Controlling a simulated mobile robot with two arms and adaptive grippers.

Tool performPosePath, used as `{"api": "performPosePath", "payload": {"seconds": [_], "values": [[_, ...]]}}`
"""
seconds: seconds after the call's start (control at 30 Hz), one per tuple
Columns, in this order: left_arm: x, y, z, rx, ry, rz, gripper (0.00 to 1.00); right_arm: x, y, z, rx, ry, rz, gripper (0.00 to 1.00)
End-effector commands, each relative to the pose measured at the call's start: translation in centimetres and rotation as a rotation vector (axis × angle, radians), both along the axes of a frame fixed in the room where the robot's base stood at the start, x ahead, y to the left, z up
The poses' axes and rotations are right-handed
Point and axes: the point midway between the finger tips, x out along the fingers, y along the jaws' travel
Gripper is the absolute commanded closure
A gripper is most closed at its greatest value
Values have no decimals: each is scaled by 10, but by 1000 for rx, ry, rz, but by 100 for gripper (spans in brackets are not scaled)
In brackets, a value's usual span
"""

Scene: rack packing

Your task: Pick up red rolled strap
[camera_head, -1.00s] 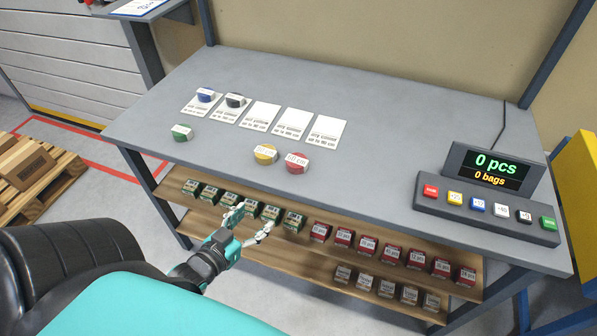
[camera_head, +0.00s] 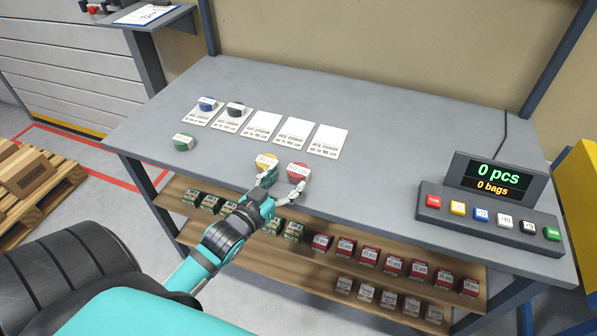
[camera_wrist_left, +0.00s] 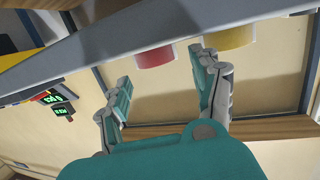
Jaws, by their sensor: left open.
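The red rolled strap (camera_head: 298,170) lies near the front edge of the grey table, just right of the yellow rolled strap (camera_head: 266,160). My left gripper (camera_head: 282,184) is open at the table's front edge, its fingertips close in front of these two straps. In the left wrist view, the red strap (camera_wrist_left: 153,54) shows beyond the gap between my open left fingers (camera_wrist_left: 161,72), with nothing between them. The yellow strap (camera_wrist_left: 222,35) shows just past the right-hand finger there. I cannot tell whether a finger touches either strap. My right gripper is out of view.
Green (camera_head: 184,142), blue (camera_head: 207,104) and black (camera_head: 235,109) straps sit at the left of the table (camera_head: 400,160); the last two are on white cards. A display and button panel (camera_head: 488,215) stands at right. Shelves below hold several small boxes (camera_head: 345,246).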

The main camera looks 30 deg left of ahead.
Motion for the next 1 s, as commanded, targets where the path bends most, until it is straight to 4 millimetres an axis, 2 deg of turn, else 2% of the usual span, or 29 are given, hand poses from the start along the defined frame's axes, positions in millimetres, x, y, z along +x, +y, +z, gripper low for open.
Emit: {"api": "performPosePath", "payload": {"seconds": [0.33, 0.43, 0.67, 1.0], "values": [[44, -1, -8, -1, -1, 0, 35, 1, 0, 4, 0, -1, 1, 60], [50, -2, -9, 0, 0, -1, 35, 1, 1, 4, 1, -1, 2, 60], [51, -2, -10, 0, 1, -1, 37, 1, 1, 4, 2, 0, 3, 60], [50, -1, -9, 0, 1, 0, 81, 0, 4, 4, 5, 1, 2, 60]]}}
